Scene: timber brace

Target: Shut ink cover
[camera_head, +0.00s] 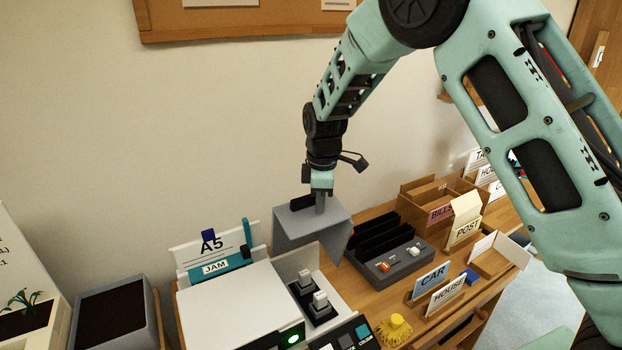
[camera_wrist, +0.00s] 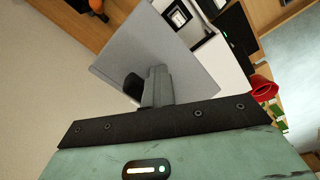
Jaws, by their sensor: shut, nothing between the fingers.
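The ink cover (camera_head: 311,230) is a grey panel standing raised at the back right of the white printer (camera_head: 228,308). Two ink cartridges (camera_head: 308,281) with pale tops show in the open bay in front of it. My gripper (camera_head: 320,209) points down at the cover's top; its fingers are shut and empty. In the wrist view, the shut fingers (camera_wrist: 157,86) overlap the grey cover (camera_wrist: 175,45), with a dark piece beside them. I cannot tell whether they touch the cover.
A dark desk organiser (camera_head: 392,255) stands close to the cover's right. Card holders labelled CAR (camera_head: 430,281) and HOUSE stand farther right. A sign reading A5 and JAM (camera_head: 213,257) stands behind the printer. The wall is close behind.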

